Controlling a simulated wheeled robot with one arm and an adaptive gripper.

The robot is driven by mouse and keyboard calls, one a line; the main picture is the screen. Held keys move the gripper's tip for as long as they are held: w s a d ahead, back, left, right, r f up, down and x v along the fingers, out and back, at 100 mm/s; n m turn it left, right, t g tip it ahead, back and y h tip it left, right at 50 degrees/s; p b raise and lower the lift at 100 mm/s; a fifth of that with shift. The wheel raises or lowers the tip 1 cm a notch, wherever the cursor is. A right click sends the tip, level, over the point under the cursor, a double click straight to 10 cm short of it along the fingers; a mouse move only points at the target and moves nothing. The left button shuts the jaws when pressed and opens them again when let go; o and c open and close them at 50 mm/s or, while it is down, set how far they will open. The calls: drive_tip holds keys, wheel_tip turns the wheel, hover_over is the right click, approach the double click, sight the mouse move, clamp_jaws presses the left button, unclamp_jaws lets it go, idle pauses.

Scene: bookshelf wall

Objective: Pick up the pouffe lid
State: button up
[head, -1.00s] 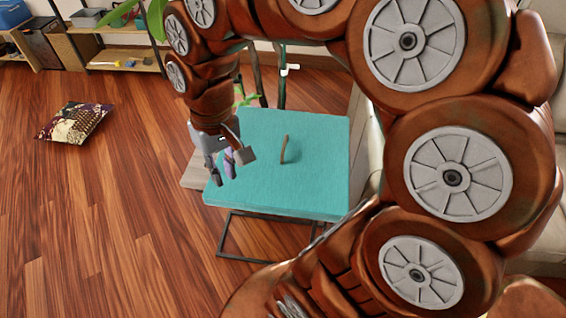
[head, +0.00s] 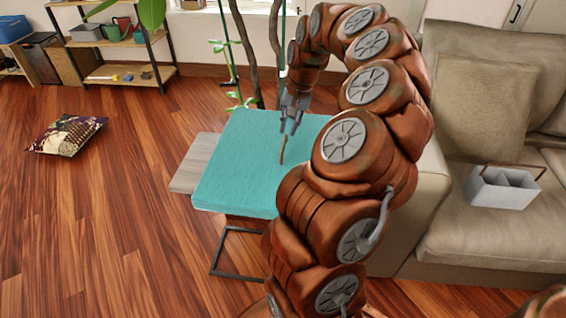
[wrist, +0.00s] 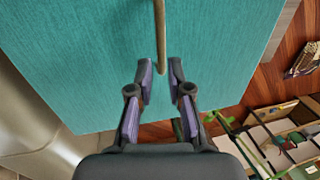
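The pouffe lid (head: 245,160) is a flat teal square top with a thin brown upright handle (head: 283,152) near its middle. The lid also fills much of the wrist view (wrist: 80,70). My gripper (head: 291,126) points down over the far part of the lid, close to the handle's upper end in the head view. In the wrist view my gripper (wrist: 160,67) has its two fingers apart, with the lower end of the handle (wrist: 160,35) showing between the fingertips. The fingers do not touch the handle there. My arm covers the lid's right side in the head view.
A beige sofa (head: 478,90) stands right of the lid, with a grey caddy (head: 503,188) on it. A plant (head: 247,60) is behind the lid. A patterned cushion (head: 66,134) lies on open wooden floor at left. Shelves (head: 125,55) stand at the back left.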

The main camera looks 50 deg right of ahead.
sight(285, 142)
drive_tip(key=shift+w+a+f, duration=0.15)
drive_tip(key=shift+a+f, duration=0.05)
drive_tip(key=shift+f, duration=0.9)
drive_tip(key=shift+w+a+f, duration=0.1)
drive_tip(key=shift+a+f, duration=0.1)
drive_tip(key=shift+f, duration=0.85)
drive_tip(key=shift+w+a+f, duration=0.15)
drive_tip(key=shift+a+f, duration=0.05)
drive_tip(key=shift+f, duration=0.9)
drive_tip(key=shift+c, duration=0.3)
clamp_jaws()
